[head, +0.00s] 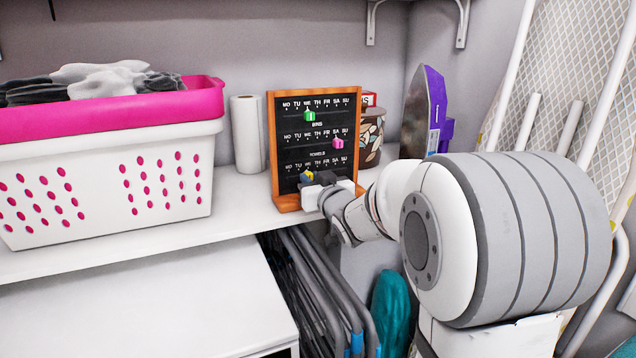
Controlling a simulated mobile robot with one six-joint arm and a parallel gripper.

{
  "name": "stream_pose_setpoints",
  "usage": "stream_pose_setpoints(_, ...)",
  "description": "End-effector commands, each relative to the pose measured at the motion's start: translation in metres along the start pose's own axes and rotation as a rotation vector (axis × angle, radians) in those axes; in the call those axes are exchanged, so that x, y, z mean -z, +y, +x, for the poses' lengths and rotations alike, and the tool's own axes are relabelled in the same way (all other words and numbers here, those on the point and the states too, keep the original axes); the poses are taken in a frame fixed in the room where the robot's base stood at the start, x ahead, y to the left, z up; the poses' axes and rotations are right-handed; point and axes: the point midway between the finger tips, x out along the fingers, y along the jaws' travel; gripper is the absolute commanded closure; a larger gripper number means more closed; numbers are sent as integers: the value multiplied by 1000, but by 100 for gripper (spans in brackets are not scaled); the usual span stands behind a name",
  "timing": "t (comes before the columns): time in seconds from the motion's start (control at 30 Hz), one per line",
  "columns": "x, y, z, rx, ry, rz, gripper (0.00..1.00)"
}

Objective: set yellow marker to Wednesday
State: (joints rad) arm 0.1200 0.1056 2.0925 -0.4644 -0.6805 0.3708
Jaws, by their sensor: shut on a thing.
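The yellow marker (307,176) is on the bottom row of the black day board (294,151) with an orange wooden frame. It appears under or close to the WE label of that row; the exact column is hard to tell because the gripper partly hides it. My gripper (310,182) is shut on the marker, reaching in from the lower right in front of the board. A green marker (310,116) sits under WE on the top row. A pink marker (338,143) sits on the middle row, toward the right, near SA.
A white and pink laundry basket (110,185) with grey cloth stands left on the white shelf (235,227). A paper roll (247,134) stands beside the board. A patterned canister (371,135) and purple iron (428,112) are at right. Folded racks (318,290) are below.

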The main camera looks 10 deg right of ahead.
Motion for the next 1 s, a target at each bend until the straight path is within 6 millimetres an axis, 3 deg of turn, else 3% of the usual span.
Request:
stream_pose_setpoints(0.2, 1, 8, -1, -12, 1, 0, 100)
stream_pose_setpoints(0.23, 1, 9, -2, -13, 1, 0, 81)
stream_pose_setpoints(0.5, 0, 11, -2, -17, 1, 0, 60)
stream_pose_setpoints(0.77, 1, 11, -4, -18, 1, 0, 60)
stream_pose_setpoints(1.0, 2, 11, -39, -20, 2, 0, 60)
